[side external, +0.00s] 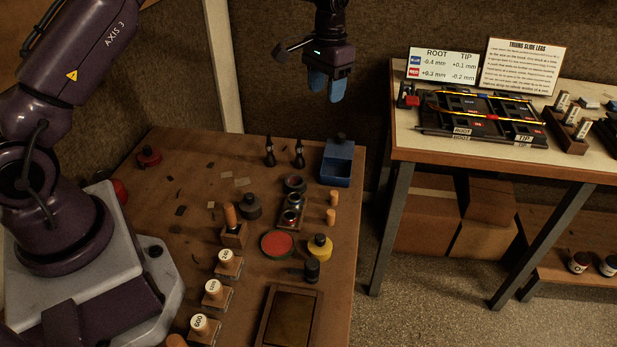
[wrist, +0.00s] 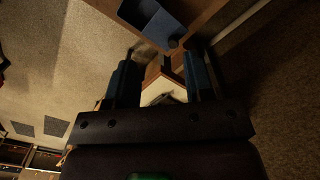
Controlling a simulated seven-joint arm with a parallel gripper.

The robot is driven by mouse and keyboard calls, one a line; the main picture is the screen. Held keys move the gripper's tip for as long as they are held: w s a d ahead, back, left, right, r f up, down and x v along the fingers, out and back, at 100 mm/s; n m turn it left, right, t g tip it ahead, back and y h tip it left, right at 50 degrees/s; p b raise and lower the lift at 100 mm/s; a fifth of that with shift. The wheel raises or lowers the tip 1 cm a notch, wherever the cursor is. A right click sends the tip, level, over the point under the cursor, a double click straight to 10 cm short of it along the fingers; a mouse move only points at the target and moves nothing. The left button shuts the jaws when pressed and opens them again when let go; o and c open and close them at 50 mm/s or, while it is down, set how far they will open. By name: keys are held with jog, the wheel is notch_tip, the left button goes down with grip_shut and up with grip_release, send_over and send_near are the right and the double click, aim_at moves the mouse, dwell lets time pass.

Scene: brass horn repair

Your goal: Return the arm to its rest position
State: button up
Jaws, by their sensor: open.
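My gripper (side external: 328,86) hangs fingers down in the side external view, high above the back right of the brown workbench (side external: 190,225). Its two blue fingers are apart with nothing between them. In the wrist view my gripper (wrist: 163,85) is open, and a corner of a pale-topped table shows far beyond the gap. My arm's base stands on the left of the workbench. The middle links of my arm are out of frame.
A blue bin (side external: 337,165) stands below my gripper at the workbench's back right. Stamped blocks, pots and a dark tray (side external: 290,316) crowd the bench. A second table (side external: 420,142) with a black slide fixture (side external: 485,115) stands to the right, across a floor gap.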

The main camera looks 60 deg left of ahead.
jog(key=s+d+r+t, duration=0.2)
jog(key=s+r, duration=0.3)
jog(key=s, duration=0.5)
jog(key=s+d+r+t, duration=0.2)
jog(key=s+r, duration=0.3)
jog(key=s, duration=0.5)
jog(key=s+d+r+m+t, duration=0.1)
jog(key=s+d+r, duration=0.3)
jog(key=s, duration=0.7)
notch_tip(320, 180, up, 2)
jog(key=shift+t, duration=0.5)
